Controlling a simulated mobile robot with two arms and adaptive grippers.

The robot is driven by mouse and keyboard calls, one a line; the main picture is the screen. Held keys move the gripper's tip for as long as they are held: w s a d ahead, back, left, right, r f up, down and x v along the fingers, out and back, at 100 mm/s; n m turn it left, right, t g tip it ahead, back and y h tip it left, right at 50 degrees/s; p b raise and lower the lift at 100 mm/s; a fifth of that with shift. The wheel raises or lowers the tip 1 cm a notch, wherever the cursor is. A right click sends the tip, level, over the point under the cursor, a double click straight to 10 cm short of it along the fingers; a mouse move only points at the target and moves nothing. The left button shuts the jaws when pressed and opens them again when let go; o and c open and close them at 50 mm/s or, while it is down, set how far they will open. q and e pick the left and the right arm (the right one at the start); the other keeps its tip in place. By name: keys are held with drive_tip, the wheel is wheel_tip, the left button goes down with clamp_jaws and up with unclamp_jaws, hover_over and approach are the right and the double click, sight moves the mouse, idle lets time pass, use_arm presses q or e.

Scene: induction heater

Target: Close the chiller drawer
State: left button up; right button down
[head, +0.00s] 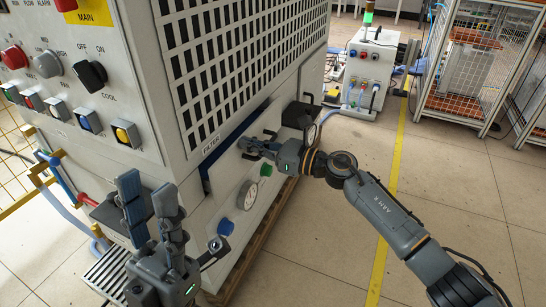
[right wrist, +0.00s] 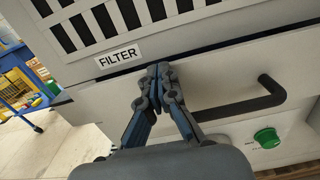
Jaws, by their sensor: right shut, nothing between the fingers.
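The chiller drawer is the pale front panel (right wrist: 228,75) under the FILTER label (right wrist: 117,57) in the right wrist view. A narrow dark-blue gap (head: 218,152) shows along its top and left edge in the head view, so it stands slightly out. Its black bar handle (right wrist: 262,97) is right of my right gripper. My right gripper (head: 246,147) is shut and empty, with its fingertips at the drawer front near the upper edge; contact is unclear. It also shows in the right wrist view (right wrist: 158,72). My left gripper (head: 148,190) is open and empty, fingers up, left of the drawer.
The chiller cabinet has a vent grille (head: 235,50) above the drawer and a control panel (head: 75,75) at the left. A wire cage (head: 465,75) stands at the back right. The tiled floor (head: 470,190) at right is clear.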

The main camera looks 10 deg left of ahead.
sight(226, 136)
drive_tip(key=x, duration=0.3)
drive_tip(key=shift+b, duration=0.4)
drive_tip(key=shift+r, duration=0.2)
